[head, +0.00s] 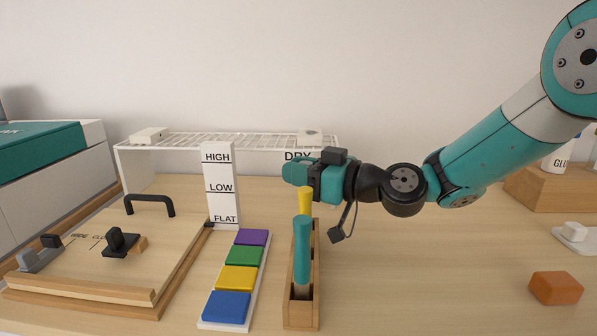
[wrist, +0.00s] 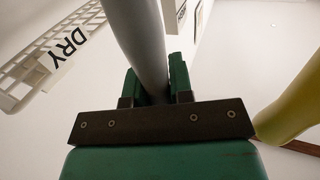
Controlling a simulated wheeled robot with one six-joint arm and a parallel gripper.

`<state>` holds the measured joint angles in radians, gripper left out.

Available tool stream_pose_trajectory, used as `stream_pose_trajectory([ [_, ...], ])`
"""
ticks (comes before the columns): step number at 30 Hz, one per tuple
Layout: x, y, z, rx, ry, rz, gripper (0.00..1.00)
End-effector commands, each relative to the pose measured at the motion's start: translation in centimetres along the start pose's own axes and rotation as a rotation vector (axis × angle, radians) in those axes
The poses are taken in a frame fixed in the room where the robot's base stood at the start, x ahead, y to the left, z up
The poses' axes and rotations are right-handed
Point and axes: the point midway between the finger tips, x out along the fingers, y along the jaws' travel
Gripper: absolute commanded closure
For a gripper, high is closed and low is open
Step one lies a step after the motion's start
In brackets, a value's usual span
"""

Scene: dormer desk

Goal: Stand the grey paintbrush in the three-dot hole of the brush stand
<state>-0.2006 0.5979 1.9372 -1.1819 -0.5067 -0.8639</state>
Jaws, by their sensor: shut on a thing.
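The wooden brush stand (head: 301,318) is a narrow upright box on the desk. A teal-handled brush (head: 302,250) stands at its near end and a yellow-handled brush (head: 305,202) farther back. My gripper (head: 300,172) is above the stand's far end, behind the yellow handle. In the wrist view my gripper (wrist: 155,88) is shut on the grey paintbrush (wrist: 142,40), whose smooth handle runs between the two green fingers. The yellow handle (wrist: 292,105) is beside it at right, apart. The grey brush is not distinguishable in the head view. The stand's holes and dot marks cannot be made out.
A white wire rack (head: 235,141) marked DRY stands behind. A white HIGH/LOW/FLAT post (head: 220,187) and a strip of coloured blocks (head: 238,279) are left of the stand. A hinged wooden board (head: 95,265) is farther left. An orange block (head: 556,287) lies right, with clear desk between.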

Motion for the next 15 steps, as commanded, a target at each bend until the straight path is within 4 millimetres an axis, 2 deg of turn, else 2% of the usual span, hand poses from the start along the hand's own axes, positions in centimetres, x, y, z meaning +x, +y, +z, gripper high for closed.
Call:
stream_pose_trajectory([
  [3,0.01,-0.01,0.6,-0.001,0.001,0.0,1.0],
  [12,0.0,-0.01,0.53,0.0,0.001,0.0,1.0],
  [13,0.0,-0.01,0.53,0.0,0.001,0.0,0.75],
  [15,0.0,-0.01,0.54,0.0,0.001,0.0,0.58],
])
